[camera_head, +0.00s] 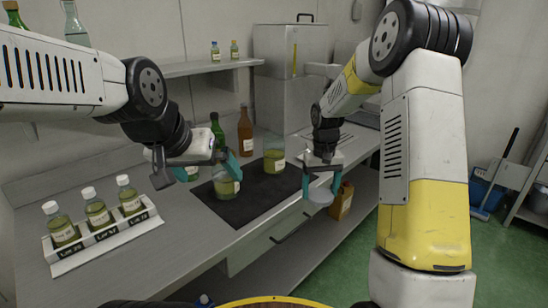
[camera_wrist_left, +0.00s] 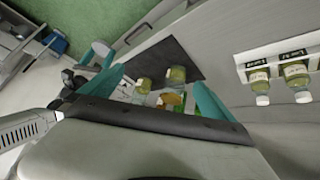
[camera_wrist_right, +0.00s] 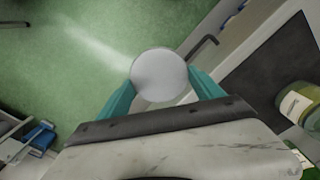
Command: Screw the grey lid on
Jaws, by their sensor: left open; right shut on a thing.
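The grey lid (camera_head: 320,196) is a pale round disc between the teal fingers of my right gripper (camera_head: 320,188), in front of the bench edge. In the right wrist view the lid (camera_wrist_right: 159,75) shows its flat round face. My left gripper (camera_head: 207,168) is open over the left part of the dark mat. A labelled glass jar (camera_head: 226,188) with greenish contents stands on the mat by its right fingertip, partly hidden by it; I cannot tell whether they touch. A second open jar (camera_head: 274,164) stands farther back on the mat. The left wrist view shows the left fingers (camera_wrist_left: 155,92) apart.
The dark mat (camera_head: 248,207) lies on the grey bench. A white rack (camera_head: 108,237) holds 3 capped sample bottles at the front left. A green bottle (camera_head: 216,130) and a brown bottle (camera_head: 245,133) stand behind the mat. An amber container (camera_head: 342,203) is on the lower shelf.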

